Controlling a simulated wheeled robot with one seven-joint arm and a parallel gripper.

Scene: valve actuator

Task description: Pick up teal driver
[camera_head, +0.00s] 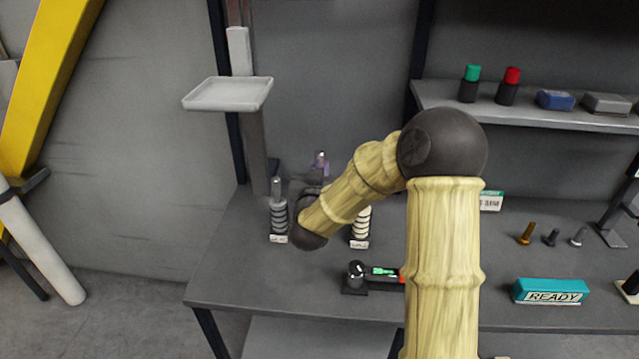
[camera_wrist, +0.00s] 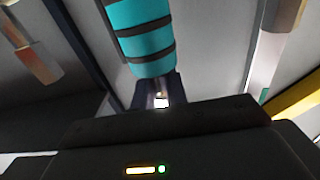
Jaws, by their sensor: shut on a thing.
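The teal driver (camera_wrist: 143,38) shows in the wrist view as a thick teal cylinder with dark bands, at top centre. Its lower end in the picture meets the dark front of my gripper (camera_wrist: 157,92), which is shut on it. In the head view my gripper (camera_head: 311,190) is a dark shape behind my forearm, between two ringed drivers. The teal body is hidden from the head view there, so I cannot tell whether it is clear of the bench.
A grey driver (camera_head: 278,217) and a cream driver (camera_head: 361,224) stand upright close on either side of my gripper. A small device with a green display (camera_head: 384,272) and a teal READY box (camera_head: 550,291) lie on the bench (camera_head: 240,283). A tray (camera_head: 228,94) hangs above left.

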